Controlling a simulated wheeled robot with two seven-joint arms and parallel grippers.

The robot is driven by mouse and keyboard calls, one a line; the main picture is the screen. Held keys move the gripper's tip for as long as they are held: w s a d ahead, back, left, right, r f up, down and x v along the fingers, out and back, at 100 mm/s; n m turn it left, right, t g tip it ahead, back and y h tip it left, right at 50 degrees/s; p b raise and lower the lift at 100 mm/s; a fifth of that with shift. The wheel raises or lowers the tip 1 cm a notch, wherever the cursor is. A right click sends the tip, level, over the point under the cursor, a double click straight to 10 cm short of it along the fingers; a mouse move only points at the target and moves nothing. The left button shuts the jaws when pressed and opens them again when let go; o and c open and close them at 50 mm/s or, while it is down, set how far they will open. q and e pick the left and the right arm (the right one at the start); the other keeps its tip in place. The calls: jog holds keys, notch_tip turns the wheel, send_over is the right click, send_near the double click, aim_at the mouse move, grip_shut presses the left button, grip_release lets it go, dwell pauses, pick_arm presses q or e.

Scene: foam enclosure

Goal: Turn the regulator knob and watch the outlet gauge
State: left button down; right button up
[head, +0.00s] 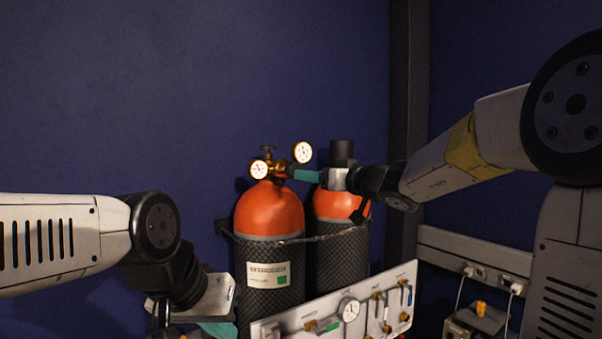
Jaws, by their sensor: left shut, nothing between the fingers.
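A brass regulator (280,167) sits on top of the front orange-topped nitrogen cylinder (269,212). It carries two round white gauges, a left one (260,169) and a higher right one (302,152). I cannot tell which is the outlet gauge, and the needles are too small to read. A dark T-shaped handle (267,150) stands on top. My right gripper (298,175) reaches in from the right, its teal fingertips at the regulator's right side, where a knob would be hidden; contact is unclear. My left gripper (222,330) is low at the bottom edge, shut and empty, partly cut off.
A second orange-topped cylinder (338,205) stands behind, partly covered by my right gripper. A white panel (325,321) with a gauge (348,309) and several valves stands in front. A wall rail with sockets (478,272) runs at right. The upper left is clear.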

aim_at(290, 168)
jog(key=x, duration=0.8)
jog(key=shift+w+d+r, duration=0.15)
jog(key=shift+w+d, duration=0.1)
jog(key=shift+w, duration=0.2)
jog(key=shift+c, duration=0.3)
jog(key=c, duration=1.3)
